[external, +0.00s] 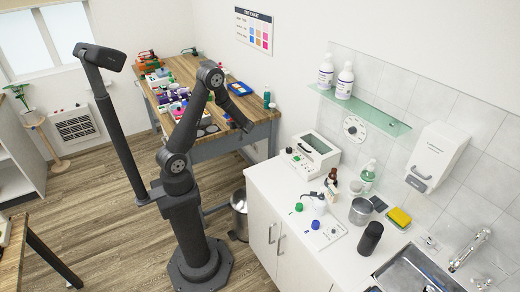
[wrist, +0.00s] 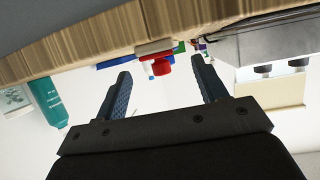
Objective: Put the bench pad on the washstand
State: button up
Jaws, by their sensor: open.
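My gripper (external: 247,127) is over or beside the right end of the wooden workbench (external: 180,68) in the external view. In the wrist view my gripper (wrist: 163,88) shows two blue-grey fingers spread apart with nothing held between them. The washstand appears to be the white counter (external: 262,183) with the steel sink (external: 408,272) at lower right, well away from my gripper. I cannot single out the bench pad with certainty; the workbench is cluttered and my arm hides part of it.
In the wrist view a teal bottle (wrist: 48,100) stands left of the fingers and a red object (wrist: 160,66) lies beyond them. The counter carries a white device (external: 310,155), a dark cylinder (external: 370,238) and a yellow sponge (external: 399,217). A glass shelf (external: 375,115) hangs above.

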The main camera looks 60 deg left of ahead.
jog(key=x, duration=0.5)
jog(key=shift+a+r, duration=0.1)
jog(key=shift+r, duration=0.05)
jog(key=c, duration=1.2)
jog(key=shift+o, duration=0.2)
jog(key=shift+r, duration=0.1)
jog(key=shift+w+r, duration=0.1)
jog(key=shift+r, duration=0.35)
jog(key=r, duration=0.2)
jog(key=d+r, duration=0.1)
jog(key=shift+r, duration=0.35)
jog(key=r+v, duration=0.1)
jog(key=v, duration=1.1)
jog(key=shift+w+r, duration=0.35)
jog(key=shift+w, duration=0.3)
